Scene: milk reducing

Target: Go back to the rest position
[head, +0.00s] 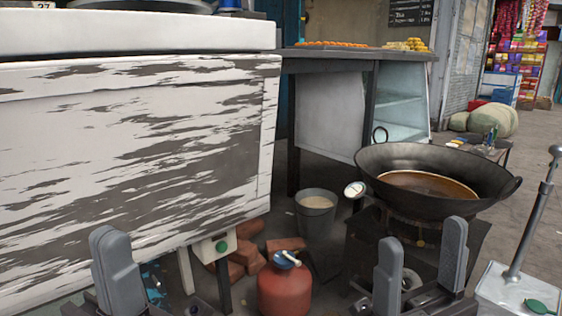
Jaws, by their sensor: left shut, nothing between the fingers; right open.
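My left gripper (117,270) is at the bottom left in the head view. Its fingers are shut together with nothing held, in front of the white peeling counter. My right gripper (420,268) is at the bottom right. Its two fingers stand apart and empty, in front of the dark stove under the wok. A large black wok (345,158) with brown liquid sits on the stove (370,235). Both grippers are apart from the wok as far as I can see. The lower parts of both grippers are cut off by the frame edge.
The white peeling counter (130,150) fills the left side. A red gas cylinder (285,290), bricks (250,262) and a grey bucket (316,215) stand on the floor between the grippers. A metal box with an upright lever (525,225) is at the right. A display table (340,60) stands behind.

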